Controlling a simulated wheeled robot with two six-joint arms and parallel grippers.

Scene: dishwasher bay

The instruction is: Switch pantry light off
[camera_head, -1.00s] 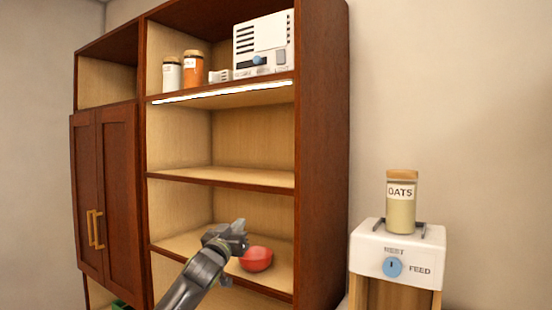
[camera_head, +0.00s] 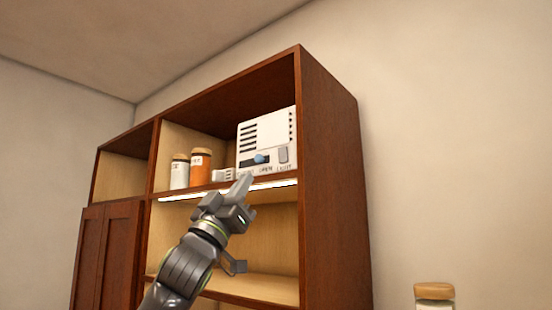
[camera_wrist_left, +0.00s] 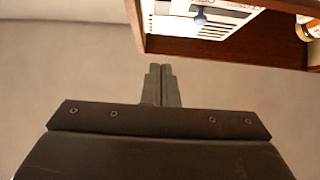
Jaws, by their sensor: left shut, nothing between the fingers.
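A white control unit (camera_head: 266,142) with black vents stands on the shelf below the cabinet's top. Its front has a blue knob (camera_head: 261,158) on a dark slot and a grey rocker-like switch (camera_head: 283,155) at the right; the small lettering is hard to read. A white light strip (camera_head: 271,185) glows under that shelf's front edge. My left gripper (camera_head: 244,180) is shut and empty, pointing up in front of the shelf edge, just below the unit in the picture. In the left wrist view the closed fingers (camera_wrist_left: 160,72) are apart from the unit (camera_wrist_left: 195,22). My right gripper is not in view.
A white jar (camera_head: 180,171), an orange jar (camera_head: 200,167) and a small white item (camera_head: 222,175) stand left of the unit. The shelf edge (camera_wrist_left: 220,50) lies close to the fingers in the left wrist view. A lidded jar (camera_head: 434,294) shows at bottom right.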

